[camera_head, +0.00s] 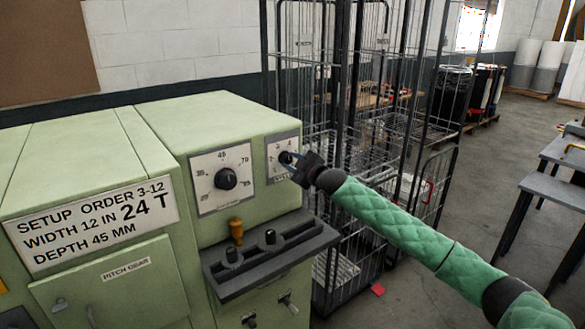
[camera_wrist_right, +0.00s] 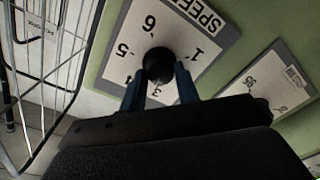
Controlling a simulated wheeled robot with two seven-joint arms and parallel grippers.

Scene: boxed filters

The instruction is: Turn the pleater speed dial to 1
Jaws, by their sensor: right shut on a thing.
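The speed dial is a black round knob (camera_head: 285,157) on a pale plate (camera_head: 277,148) at the right end of the green machine's front. In the right wrist view the knob (camera_wrist_right: 158,62) sits mid-plate, with "SPEED" on the plate (camera_wrist_right: 190,35) and the numbers 1, 3, 4, 5 and 6 readable around it. My right gripper (camera_head: 293,164) reaches in from the right; in the wrist view its two blue fingers (camera_wrist_right: 160,75) are shut on the knob from either side. The knob's pointer cannot be made out. My left gripper is out of view.
A larger dial (camera_head: 226,178) is left of the speed dial. A dark shelf with small knobs (camera_head: 270,253) juts out below. A wire cage trolley (camera_head: 345,215) stands close behind and right of the machine. Grey tables (camera_head: 555,180) are at far right; floor between is mostly clear.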

